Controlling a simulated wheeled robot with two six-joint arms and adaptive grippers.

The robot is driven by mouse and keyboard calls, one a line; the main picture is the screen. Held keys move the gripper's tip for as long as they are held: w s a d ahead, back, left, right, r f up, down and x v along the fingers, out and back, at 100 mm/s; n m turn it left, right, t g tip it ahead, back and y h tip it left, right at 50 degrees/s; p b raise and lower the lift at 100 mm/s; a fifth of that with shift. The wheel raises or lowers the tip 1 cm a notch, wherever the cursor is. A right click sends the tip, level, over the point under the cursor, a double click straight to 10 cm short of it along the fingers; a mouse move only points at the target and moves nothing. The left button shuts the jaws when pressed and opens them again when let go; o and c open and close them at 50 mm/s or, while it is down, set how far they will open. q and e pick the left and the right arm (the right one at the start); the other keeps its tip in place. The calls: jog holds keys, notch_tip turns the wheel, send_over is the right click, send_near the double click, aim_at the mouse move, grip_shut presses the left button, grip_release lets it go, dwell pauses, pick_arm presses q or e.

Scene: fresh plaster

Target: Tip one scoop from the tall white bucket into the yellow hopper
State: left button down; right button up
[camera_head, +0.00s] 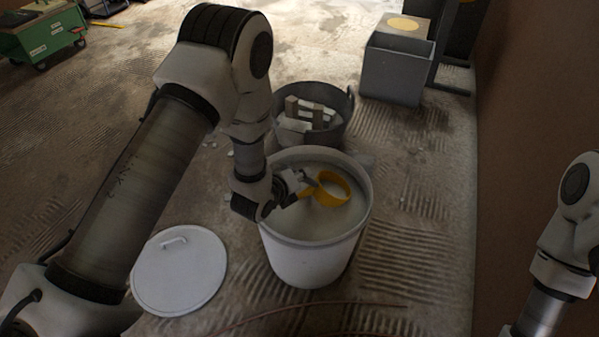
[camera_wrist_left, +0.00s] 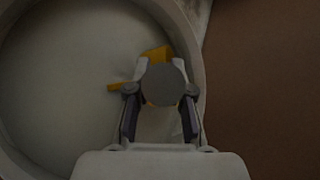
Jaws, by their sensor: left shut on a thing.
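The tall white bucket (camera_head: 312,262) stands upright on the floor in the middle of the head view, nearly full of pale powder or plaster (camera_head: 290,220). A yellow scoop (camera_head: 333,188) with a round rim is inside the bucket's mouth, at or just above the pale surface. My left gripper (camera_head: 303,187) reaches in over the rim and is shut on the scoop. In the left wrist view the fingers (camera_wrist_left: 160,100) flank a grey round end, with yellow parts of the scoop (camera_wrist_left: 156,54) behind. I cannot make out a yellow hopper. My right gripper is out of the picture.
A round white lid (camera_head: 180,275) lies on the floor left of the bucket. A dark tub (camera_head: 345,125) with pale rubble stands just behind. A grey box (camera_head: 397,72) stands farther back, near the brown wall (camera_head: 530,90). A green cart (camera_head: 40,40) is far left.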

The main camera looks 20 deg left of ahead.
aim_at(299, 195)
pick_arm(q)
jog(key=shift+f, duration=0.75)
jog(key=shift+f+b, duration=0.95)
jog(key=shift+f, duration=0.15)
jog(key=shift+r, duration=0.1)
notch_tip(299, 195, up, 24)
jog(key=p, duration=1.9)
jog(key=shift+r+p, duration=0.2)
jog(key=shift+p, duration=0.15)
